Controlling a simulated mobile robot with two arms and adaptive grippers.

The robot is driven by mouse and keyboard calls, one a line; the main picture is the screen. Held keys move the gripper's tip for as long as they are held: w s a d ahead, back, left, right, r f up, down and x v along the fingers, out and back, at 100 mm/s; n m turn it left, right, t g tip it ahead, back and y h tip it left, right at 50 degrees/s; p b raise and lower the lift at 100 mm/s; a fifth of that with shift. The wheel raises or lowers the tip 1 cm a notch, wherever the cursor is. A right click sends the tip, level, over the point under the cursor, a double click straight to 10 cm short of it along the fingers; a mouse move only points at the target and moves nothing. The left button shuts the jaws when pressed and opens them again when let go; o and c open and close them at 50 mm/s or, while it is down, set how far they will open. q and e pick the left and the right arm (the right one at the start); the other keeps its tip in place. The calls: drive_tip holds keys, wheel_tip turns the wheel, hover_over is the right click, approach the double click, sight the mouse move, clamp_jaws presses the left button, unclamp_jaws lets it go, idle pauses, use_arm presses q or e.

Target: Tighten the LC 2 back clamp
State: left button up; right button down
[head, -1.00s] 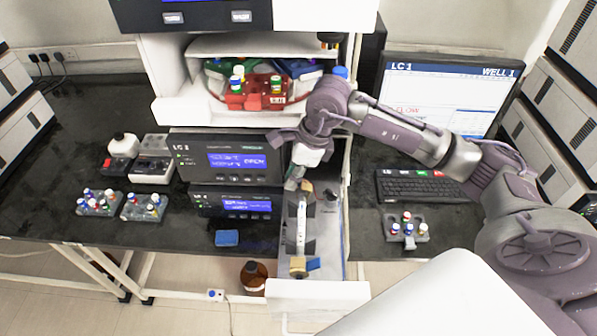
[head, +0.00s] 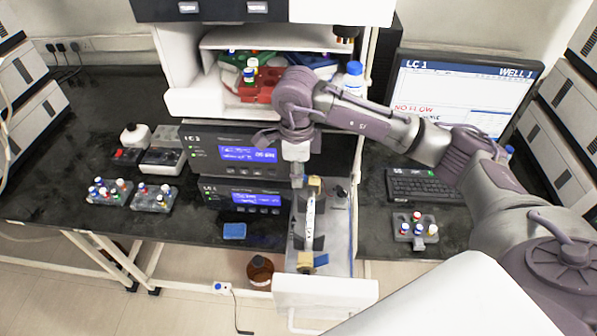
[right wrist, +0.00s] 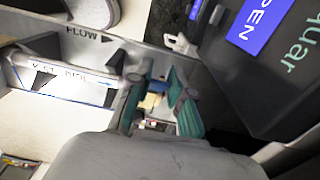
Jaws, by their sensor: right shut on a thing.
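The open column drawer (head: 325,290) holds a white, labelled column (head: 309,220) lying lengthwise between dark supports. The back clamp (head: 315,184), a tan block, is at the column's far end; a tan and blue front clamp (head: 306,262) is at the near end. My right gripper (head: 297,182) points down at the back clamp. In the right wrist view, its teal fingers (right wrist: 160,103) are closed around a small blue and tan piece (right wrist: 153,98) of the back clamp; the contact is partly hidden. The column (right wrist: 70,85) shows left of the fingers. My left gripper is out of view.
The LC 2 unit (head: 225,152) sits above the LC 1 unit (head: 240,197), left of the drawer. Vial racks (head: 110,194) and a blue block (head: 234,231) are on the bench. A monitor (head: 460,95) and keyboard (head: 425,185) stand right. A brown bottle (head: 260,271) is below.

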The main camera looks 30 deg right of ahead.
drive_tip(key=shift+f, duration=0.1)
drive_tip(key=c, duration=1)
unclamp_jaws()
drive_tip(key=shift+c, duration=0.2)
wheel_tip(320, 180, up, 12)
drive_tip(key=shift+a, duration=0.15)
